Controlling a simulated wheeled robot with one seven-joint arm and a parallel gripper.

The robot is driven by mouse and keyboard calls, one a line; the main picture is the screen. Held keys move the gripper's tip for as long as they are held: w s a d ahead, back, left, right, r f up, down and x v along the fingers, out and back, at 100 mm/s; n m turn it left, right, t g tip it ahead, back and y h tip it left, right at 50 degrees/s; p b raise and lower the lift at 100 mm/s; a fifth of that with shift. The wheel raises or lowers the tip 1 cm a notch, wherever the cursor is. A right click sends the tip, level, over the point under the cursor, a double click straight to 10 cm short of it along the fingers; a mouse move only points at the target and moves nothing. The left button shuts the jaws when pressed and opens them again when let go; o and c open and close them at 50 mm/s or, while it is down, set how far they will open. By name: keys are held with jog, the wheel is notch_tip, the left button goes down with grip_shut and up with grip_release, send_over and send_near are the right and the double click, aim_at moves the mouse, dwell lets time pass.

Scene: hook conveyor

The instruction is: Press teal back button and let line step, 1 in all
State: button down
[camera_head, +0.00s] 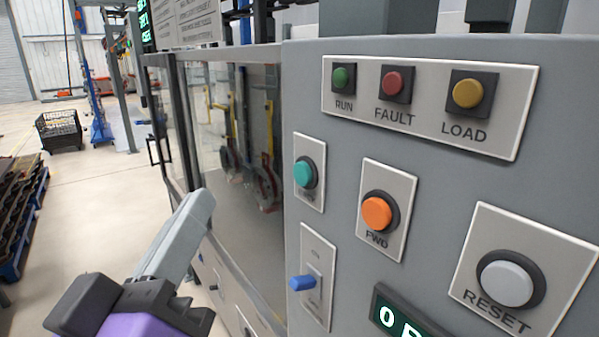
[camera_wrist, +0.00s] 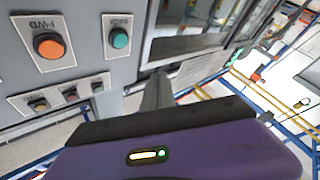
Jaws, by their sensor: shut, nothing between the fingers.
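The teal button (camera_head: 305,172) sits on a small pale plate near the left edge of the grey control panel (camera_head: 400,100). Its label is partly hidden under it in the head view. It also shows in the wrist view (camera_wrist: 119,38), upper left of my gripper. My gripper (camera_head: 205,200) is shut and empty, its fingers pointing up and right, left of the teal button and apart from it. In the wrist view the fingers (camera_wrist: 157,85) stand clear of the panel face. The orange FWD button (camera_head: 377,212) is to the right of the teal one.
The panel also carries RUN (camera_head: 342,78), FAULT (camera_head: 394,83) and LOAD (camera_head: 467,93) lamps, a grey RESET button (camera_head: 505,279), a blue switch (camera_head: 301,283) and a partly cut-off green display (camera_head: 402,318). A glazed line enclosure (camera_head: 235,150) adjoins the panel. Open floor (camera_head: 100,200) lies left.

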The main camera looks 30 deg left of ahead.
aim_at(302, 174)
jog(key=w+d+p, duration=0.2)
jog(key=w+d, duration=0.1)
jog(key=w, duration=0.5)
jog(key=shift+d+p, duration=0.15)
jog(key=shift+p, duration=0.15)
jog(key=shift+w, duration=0.15)
dwell(1.9)
jog(key=shift+w+d, duration=0.2)
jog(key=shift+w, duration=0.1)
